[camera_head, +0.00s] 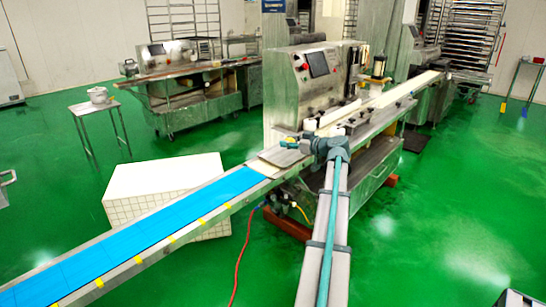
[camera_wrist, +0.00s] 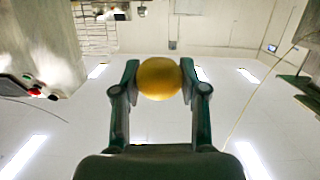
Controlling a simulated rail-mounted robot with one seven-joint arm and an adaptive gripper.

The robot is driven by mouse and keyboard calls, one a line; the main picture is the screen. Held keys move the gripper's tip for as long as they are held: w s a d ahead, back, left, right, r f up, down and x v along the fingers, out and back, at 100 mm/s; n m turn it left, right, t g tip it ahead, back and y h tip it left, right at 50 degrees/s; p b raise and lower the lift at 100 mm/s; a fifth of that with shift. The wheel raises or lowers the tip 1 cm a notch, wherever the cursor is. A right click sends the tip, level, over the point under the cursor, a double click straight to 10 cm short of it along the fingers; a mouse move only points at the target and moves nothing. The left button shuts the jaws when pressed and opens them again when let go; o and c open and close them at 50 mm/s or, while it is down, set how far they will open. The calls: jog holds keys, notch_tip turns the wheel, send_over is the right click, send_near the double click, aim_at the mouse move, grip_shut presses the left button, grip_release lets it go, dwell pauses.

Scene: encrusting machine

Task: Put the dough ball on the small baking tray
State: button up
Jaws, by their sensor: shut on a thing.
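In the wrist view, the round yellow-orange dough ball (camera_wrist: 159,78) sits between the two fingertips of my gripper (camera_wrist: 160,82). The fingers touch it on both sides and are shut on it. In the head view, my gripper (camera_head: 292,143) is at the end of my arm, beside the encrusting machine and above the conveyor's end. A flat grey plate (camera_head: 284,157), which looks like the small baking tray, lies just below and left of my gripper. The wrist view shows no tray.
The blue conveyor belt (camera_head: 150,240) runs to the lower left. The steel encrusting machine (camera_head: 305,85) stands behind my gripper, with a pale belt (camera_head: 410,86) running to the upper right. A white tiled block (camera_head: 165,180) stands left of the conveyor. Green floor is open at right.

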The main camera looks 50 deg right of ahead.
jog(key=w+d+f, duration=0.4)
jog(key=w+d, duration=0.2)
jog(key=d, duration=0.1)
jog(key=p, duration=0.1)
send_over(287, 159)
jog(key=f, duration=0.4)
jog(key=shift+s+a+f, duration=0.2)
jog(key=shift+s+a, duration=0.05)
jog(key=shift+a, duration=0.1)
jog(key=shift+w+d+f, duration=0.3)
jog(key=shift+f, duration=1.95)
jog(key=shift+f, duration=0.2)
jog(key=o, duration=1.1)
jog(key=shift+r, duration=0.15)
